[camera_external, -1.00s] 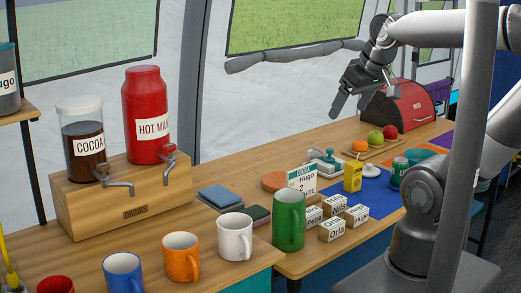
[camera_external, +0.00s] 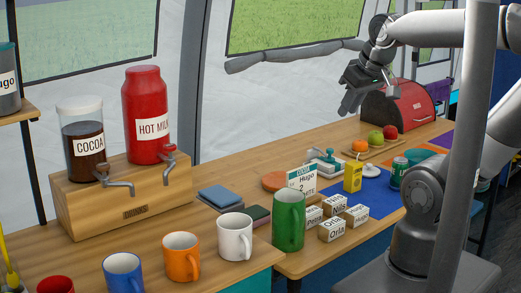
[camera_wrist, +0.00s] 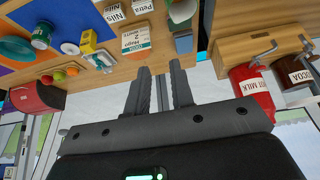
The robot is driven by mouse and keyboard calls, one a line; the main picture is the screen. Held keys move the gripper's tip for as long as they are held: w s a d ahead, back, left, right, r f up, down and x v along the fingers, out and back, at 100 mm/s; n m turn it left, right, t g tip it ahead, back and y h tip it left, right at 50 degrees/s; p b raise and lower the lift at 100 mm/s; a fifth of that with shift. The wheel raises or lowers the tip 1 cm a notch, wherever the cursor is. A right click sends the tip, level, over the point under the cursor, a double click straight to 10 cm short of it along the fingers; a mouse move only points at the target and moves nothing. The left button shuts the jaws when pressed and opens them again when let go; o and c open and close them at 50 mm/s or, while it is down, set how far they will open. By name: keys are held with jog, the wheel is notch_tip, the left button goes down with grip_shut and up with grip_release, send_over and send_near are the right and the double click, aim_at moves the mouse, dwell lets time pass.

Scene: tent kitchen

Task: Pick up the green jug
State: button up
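The green jug (camera_external: 288,220) is a tall green mug with a handle. It stands upright on the wooden counter, right of the white mug (camera_external: 235,237). My gripper (camera_external: 349,112) is in the air above the back of the counter, well apart from the jug and up to its right. In the wrist view my gripper's fingers (camera_wrist: 161,68) have a narrow gap between them and hold nothing. A pale cup-like shape with some green (camera_wrist: 182,10) is at the top edge there; I cannot tell whether it is the jug.
Orange (camera_external: 182,257) and blue (camera_external: 123,272) mugs stand left of the white one. A sign card (camera_external: 301,181) and small name blocks (camera_external: 332,229) are close right of the jug. Behind are a drinks stand (camera_external: 140,208) and stacked coasters (camera_external: 220,197).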

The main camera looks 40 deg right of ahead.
jog(key=w+a+f+n+g+h, duration=0.2)
jog(key=w+a+f+n+g, duration=0.3)
jog(key=w+a+f+n, duration=0.4)
jog(key=n+g+h, duration=0.2)
jog(key=n, duration=0.3)
send_near(291, 225)
jog(key=s+a, duration=0.3)
jog(key=shift+d+x, duration=0.15)
jog(key=shift+x, duration=1.5)
jog(key=shift+d+x, duration=0.2)
jog(key=shift+x, duration=1.45)
jog(key=shift+d+x, duration=0.15)
jog(key=shift+x, duration=1.5)
jog(key=shift+r, duration=0.2)
grip_shut()
